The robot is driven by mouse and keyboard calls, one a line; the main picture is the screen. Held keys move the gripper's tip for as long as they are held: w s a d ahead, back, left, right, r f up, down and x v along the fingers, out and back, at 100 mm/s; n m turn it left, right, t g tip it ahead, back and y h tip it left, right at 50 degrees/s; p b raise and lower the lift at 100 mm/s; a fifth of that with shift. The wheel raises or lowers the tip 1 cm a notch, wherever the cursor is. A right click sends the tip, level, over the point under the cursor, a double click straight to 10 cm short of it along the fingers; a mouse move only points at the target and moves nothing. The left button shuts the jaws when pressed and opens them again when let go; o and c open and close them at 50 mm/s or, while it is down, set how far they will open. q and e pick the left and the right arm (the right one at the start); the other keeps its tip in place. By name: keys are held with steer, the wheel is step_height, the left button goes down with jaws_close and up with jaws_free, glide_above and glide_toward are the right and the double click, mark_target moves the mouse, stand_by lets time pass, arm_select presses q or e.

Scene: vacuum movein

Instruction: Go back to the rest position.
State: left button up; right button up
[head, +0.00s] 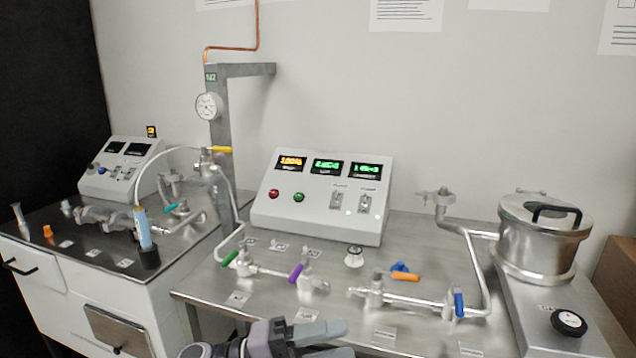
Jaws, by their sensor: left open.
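My left gripper (346,339) is at the bottom edge, in front of the steel bench (425,268). Its two grey fingers point right and stand apart with nothing seen between them. The lower finger is partly cut off by the frame edge. Behind the gripper are a purple-handled valve (296,273) and a green-handled valve (230,258). My right gripper is not in view.
A control box (322,195) with lit displays stands at the back. A pipe with orange (406,278) and blue (459,304) handles runs right of the gripper. A lidded steel pot (543,240) is at right. A second bench (95,225) with a glass trap is at left.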

arm_select(q)
steer(key=s+a+f+n+t+y, duration=0.2)
steer(key=a+f+n+t+y, duration=1.15)
steer(key=n, duration=1.05)
steer(key=s+a+f+n+g+y, duration=0.2)
steer(key=s+a+f+n, duration=0.1)
steer(key=s+f, duration=0.4)
steer(key=s+a+f+n+g+y, duration=0.2)
steer(key=s+a+f+n+g, duration=0.1)
steer(key=s+a+f, duration=0.2)
step_height(320, 180, down, 2)
steer(key=shift+s+a+f+n+y, duration=0.1)
steer(key=shift+s+a+n+y, duration=0.25)
steer(key=shift+s, duration=0.9)
steer(key=shift+w+d, duration=0.1)
steer(key=shift+d, duration=0.05)
steer(key=shift+c, duration=0.4)
